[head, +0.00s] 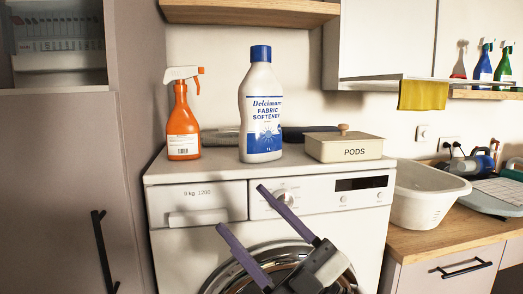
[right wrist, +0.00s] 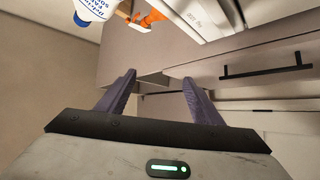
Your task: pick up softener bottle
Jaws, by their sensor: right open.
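The softener bottle (head: 261,112) is white with a blue cap and a blue label reading "Delcimare Fabric Softener". It stands upright on top of the white washing machine (head: 215,179), between an orange spray bottle and a pods box. In the right wrist view the bottle (right wrist: 94,8) shows partly at the top left edge. My right gripper (head: 246,213) is open and empty, in front of the machine's front panel and below the bottle, apart from it. Its two purple fingers also show in the right wrist view (right wrist: 160,98). My left gripper is not in view.
An orange spray bottle (head: 183,122) stands left of the softener and a cream PODS box (head: 344,148) stands right of it. Dark flat items lie behind. A wooden shelf (head: 250,11) hangs above. A white basin (head: 427,197) sits on the right counter.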

